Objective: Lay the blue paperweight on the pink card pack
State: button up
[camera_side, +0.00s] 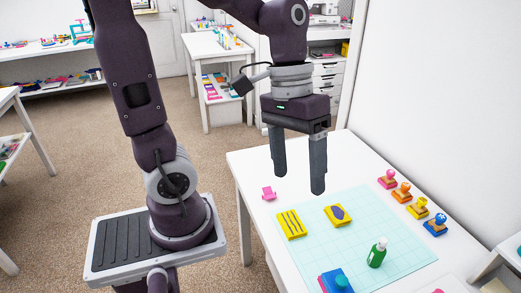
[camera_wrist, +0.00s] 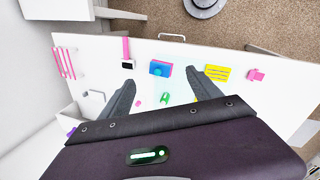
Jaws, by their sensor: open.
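The blue paperweight (camera_side: 340,279), a blue block with a round knob, is at the front edge of the cutting mat in the side view. It also shows in the wrist view (camera_wrist: 158,68). A pink card pack (camera_side: 322,284) shows as a pink edge along and under it. The paperweight appears to rest on the pack; how fully it is supported is hard to tell. My gripper (camera_side: 298,181) is open and empty, pointing down high above the far part of the table, apart from both. Its two fingers also show in the wrist view (camera_wrist: 163,84).
A yellow striped pack (camera_side: 291,224), a yellow pack with a dark oval (camera_side: 337,215) and a green bottle (camera_side: 377,253) stand on the mat (camera_side: 402,262). Several knobbed stamps line the right edge, including a pink one (camera_side: 388,178). A small pink stand (camera_side: 268,193) is at left.

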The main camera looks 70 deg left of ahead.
jog(key=s+a+r+m+t+y, duration=0.2)
jog(key=s+r+m+t+y, duration=0.1)
jog(key=s+t, duration=0.2)
jog(key=shift+s+a+r, duration=0.15)
jog(key=shift+s+r, duration=0.2)
jog(key=shift+s, duration=0.2)
dwell(0.7)
